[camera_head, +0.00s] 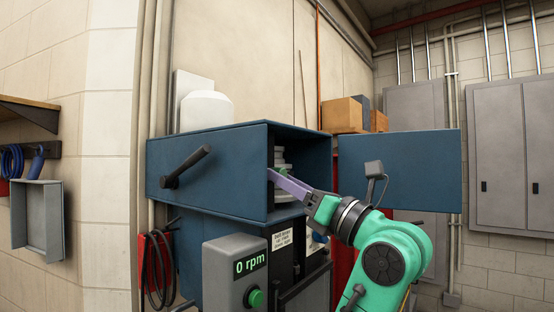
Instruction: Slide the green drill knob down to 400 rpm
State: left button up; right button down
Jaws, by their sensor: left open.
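A round green knob (256,299) sits on the front of a grey control box (222,272). The box's display (249,262) reads "0 rpm" in green. My left gripper (276,176) reaches from the lower right to the mouth of an open blue cabinet (210,165). Its purple fingers are open beside a stepped grey pulley-like part (281,155) inside. A small green patch shows by the fingertips; I cannot tell what it belongs to. The gripper is above the green knob and apart from it. My right gripper is not in view.
The cabinet's blue door (400,168) stands open to the right, behind my arm. A black handle (186,167) sticks out from the cabinet's left side. Cardboard boxes (342,114) are behind. Grey wall cabinets (510,150) stand at right, and a grey tray (43,218) at left.

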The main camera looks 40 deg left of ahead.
pick_arm(q)
jog(key=shift+a+r, duration=0.55)
jog(key=shift+a, duration=0.2)
jog(key=shift+a+p, duration=0.3)
jog(key=shift+a, duration=0.1)
jog(key=shift+w+d+f, duration=0.1)
jog(key=shift+w+f, duration=0.05)
jog(key=shift+w, duration=0.05)
jog(key=shift+s, duration=0.1)
grip_shut()
